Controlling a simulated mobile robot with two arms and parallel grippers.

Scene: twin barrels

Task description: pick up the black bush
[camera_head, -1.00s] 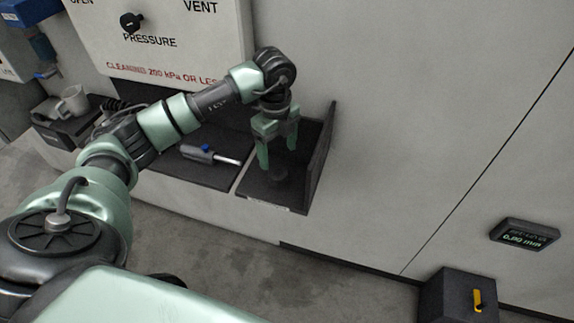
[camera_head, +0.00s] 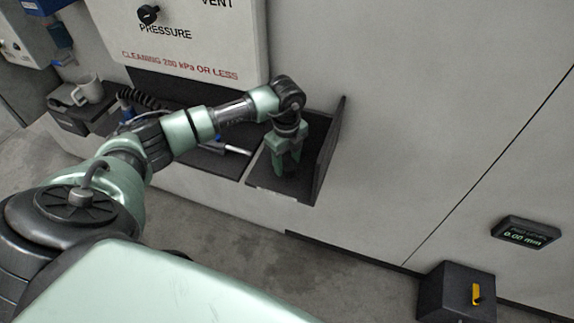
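My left gripper (camera_head: 289,164) is down inside the right-hand dark tray on the wall ledge, its green fingers pointing downward near the tray floor. The black bush is hard to make out: a dark shape sits low between and behind the fingers, against the equally dark tray (camera_head: 262,183). I cannot tell whether the fingers touch it or are closed on it. My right gripper is not in view.
The tray has a tall dark side wall (camera_head: 329,150) close to the gripper's right. A silver-tipped tool (camera_head: 238,150) lies to its left. A black box with a yellow lever (camera_head: 455,293) stands lower right, below a small display (camera_head: 525,233).

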